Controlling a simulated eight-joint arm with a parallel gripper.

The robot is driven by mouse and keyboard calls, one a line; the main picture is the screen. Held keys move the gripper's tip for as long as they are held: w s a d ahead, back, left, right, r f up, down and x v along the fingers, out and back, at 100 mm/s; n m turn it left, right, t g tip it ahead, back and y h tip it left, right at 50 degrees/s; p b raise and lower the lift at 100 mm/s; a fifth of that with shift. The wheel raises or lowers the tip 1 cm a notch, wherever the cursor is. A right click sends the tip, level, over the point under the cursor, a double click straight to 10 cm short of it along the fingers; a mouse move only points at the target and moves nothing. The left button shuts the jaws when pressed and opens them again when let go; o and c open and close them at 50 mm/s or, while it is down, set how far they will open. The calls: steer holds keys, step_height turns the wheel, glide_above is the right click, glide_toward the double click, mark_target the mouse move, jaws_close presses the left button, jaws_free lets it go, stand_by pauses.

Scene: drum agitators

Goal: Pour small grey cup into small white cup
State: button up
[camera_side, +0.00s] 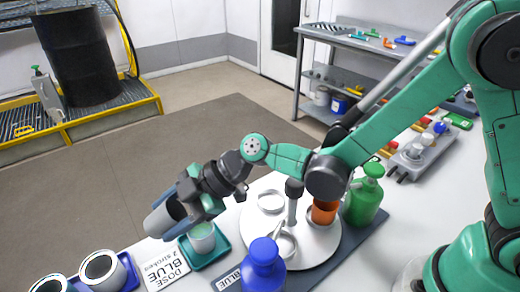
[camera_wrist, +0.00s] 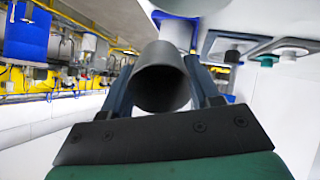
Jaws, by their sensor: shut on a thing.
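My gripper (camera_side: 182,212) is shut on the small grey cup (camera_side: 160,221) and holds it in the air, well tilted, at the left of the work table. In the wrist view the grey cup (camera_wrist: 162,78) sits between the two fingers (camera_wrist: 160,92), and its dark open mouth faces the camera. I cannot see what is inside it. The cups appear apart.
Grey-white cups (camera_side: 102,269) on a blue tray (camera_side: 131,274) and a dose sign (camera_side: 165,270) lie left of the green tray.

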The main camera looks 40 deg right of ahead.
steer(key=shift+a+g+h, duration=0.15)
steer(key=shift+g+h, duration=0.25)
steer(key=shift+h, duration=0.4)
steer(key=shift+a+f+h, duration=0.15)
steer(key=shift+a+h, duration=0.05)
steer(key=shift+h, duration=0.3)
steer(key=a+f+h, duration=0.1)
steer(key=w+a+f+g+h, duration=0.1)
steer(key=a+h, duration=0.1)
steer(key=shift+w+f+g+h, duration=0.1)
steer(key=shift+f+g+h, duration=0.15)
steer(key=shift+g+h, duration=0.05)
steer(key=shift+w+a+f+g+h, duration=0.2)
steer(key=shift+a+h, duration=0.2)
steer(key=shift+h, duration=0.15)
steer(key=shift+w+a+f+g+h, duration=0.1)
steer(key=shift+w+a+g+h, duration=0.1)
steer(key=shift+a+h, duration=0.25)
steer(key=shift+w+a+r+g+h, duration=0.1)
steer(key=shift+a+r+g+h, duration=0.15)
steer(key=shift+r+h, duration=0.35)
steer(key=shift+w+a+r+g+h, duration=0.15)
steer(key=shift+a+r+h, duration=0.2)
steer(key=shift+r, duration=0.35)
